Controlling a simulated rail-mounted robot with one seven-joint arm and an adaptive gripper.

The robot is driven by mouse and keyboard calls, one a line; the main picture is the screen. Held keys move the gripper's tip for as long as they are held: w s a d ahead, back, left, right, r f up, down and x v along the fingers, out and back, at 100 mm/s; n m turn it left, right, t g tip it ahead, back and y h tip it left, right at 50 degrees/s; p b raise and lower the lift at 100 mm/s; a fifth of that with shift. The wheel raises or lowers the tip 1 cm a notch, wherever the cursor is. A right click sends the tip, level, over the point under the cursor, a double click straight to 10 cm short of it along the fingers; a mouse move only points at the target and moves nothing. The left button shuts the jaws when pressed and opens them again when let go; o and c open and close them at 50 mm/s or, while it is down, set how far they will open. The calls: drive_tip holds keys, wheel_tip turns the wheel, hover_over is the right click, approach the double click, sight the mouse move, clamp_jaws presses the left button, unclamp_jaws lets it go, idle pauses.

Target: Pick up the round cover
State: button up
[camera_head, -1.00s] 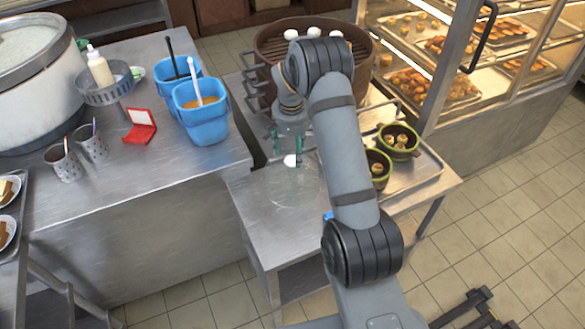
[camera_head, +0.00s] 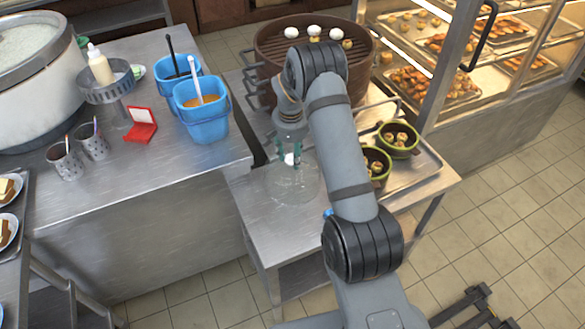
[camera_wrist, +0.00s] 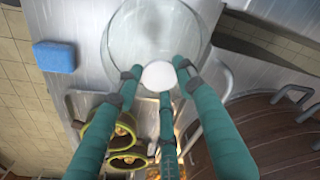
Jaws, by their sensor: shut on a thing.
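The round cover (camera_head: 291,185) is a clear glass disc with a white knob (camera_head: 289,159). It is over the near left part of the small steel table. I cannot tell for sure whether the cover's rim touches the table.
Two green pots with food (camera_head: 397,140) stand on a tray (camera_head: 425,165) right of the cover. A large brown steamer (camera_head: 270,55) with buns is behind. Blue containers (camera_head: 205,124) stand on the left counter. A blue sponge (camera_wrist: 54,57) lies near the cover.

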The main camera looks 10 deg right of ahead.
drive_tip(key=c, duration=0.6)
clamp_jaws()
